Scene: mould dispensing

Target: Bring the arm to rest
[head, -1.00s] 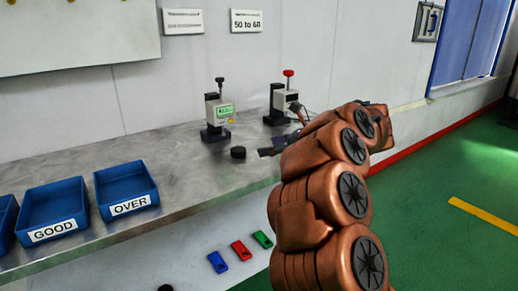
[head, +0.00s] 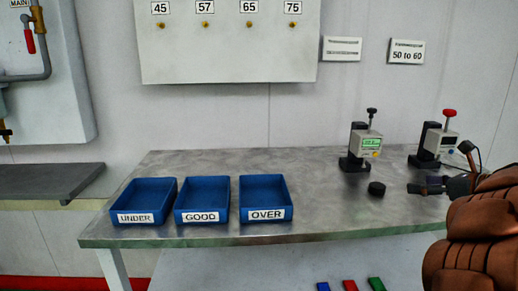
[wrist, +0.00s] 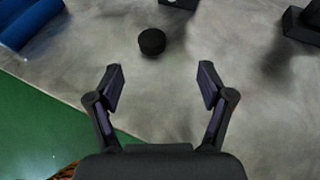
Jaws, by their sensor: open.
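My gripper (wrist: 160,88) is open and empty in the wrist view, its two fingers spread wide above the grey metal bench. In the head view my gripper (head: 424,187) is at the right, near the bench's front edge, with my copper-coloured arm behind it. A black round puck (head: 376,189) lies on the bench just left of the gripper. The puck also shows in the wrist view (wrist: 152,41), beyond the fingertips and apart from them.
The metal bench (head: 320,205) holds blue trays marked UNDER (head: 143,200), GOOD (head: 202,199) and OVER (head: 265,198). A gauge with a green display (head: 364,146) and a red-topped device (head: 436,141) stand at the back right. Bench space between trays and puck is clear.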

